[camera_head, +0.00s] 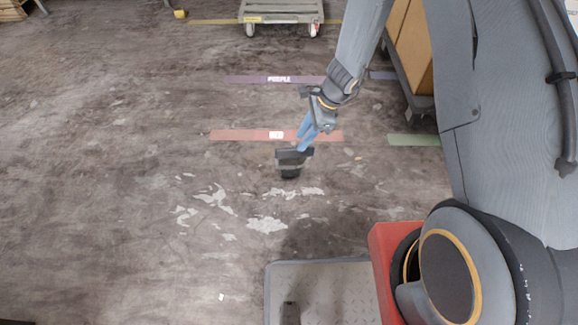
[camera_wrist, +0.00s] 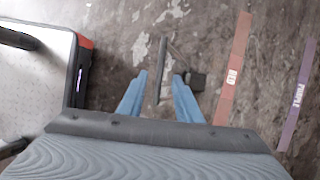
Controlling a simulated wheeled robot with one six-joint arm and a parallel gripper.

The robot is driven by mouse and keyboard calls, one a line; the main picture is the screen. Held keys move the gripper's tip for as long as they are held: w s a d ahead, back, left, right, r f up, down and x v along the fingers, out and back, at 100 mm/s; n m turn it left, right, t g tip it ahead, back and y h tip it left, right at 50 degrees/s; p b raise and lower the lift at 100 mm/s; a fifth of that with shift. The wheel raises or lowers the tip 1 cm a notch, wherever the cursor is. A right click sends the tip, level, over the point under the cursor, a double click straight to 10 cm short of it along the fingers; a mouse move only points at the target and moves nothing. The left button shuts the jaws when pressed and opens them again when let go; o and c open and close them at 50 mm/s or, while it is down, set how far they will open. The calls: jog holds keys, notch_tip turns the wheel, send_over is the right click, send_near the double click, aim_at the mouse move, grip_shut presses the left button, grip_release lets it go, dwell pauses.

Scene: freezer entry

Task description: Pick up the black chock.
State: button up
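The black chock (camera_head: 291,172) is below my gripper (camera_head: 304,146) in the head view, just short of the red floor strip. In the wrist view the chock (camera_wrist: 198,81) shows as a thin upright dark plate with a bar to a small block at right. My gripper (camera_wrist: 160,76) is open there, its two blue fingers apart. The plate shows in the gap, with floor visible on both sides of it. The block lies beyond the right finger. I cannot tell how far down the fingertips reach beside the chock.
The red strip (camera_head: 235,135), purple strip (camera_head: 250,79) and green strip (camera_head: 415,140) lie flat on the worn floor. A grey cart (camera_head: 281,12) stands at the back. A cart with brown boxes (camera_head: 415,45) stands at upper right. The floor at left is clear.

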aim_at(294, 157)
jog(key=shift+b+x, duration=0.65)
jog(key=shift+x, duration=2.8)
jog(key=shift+f, duration=0.2)
jog(key=shift+c, duration=0.2)
grip_shut()
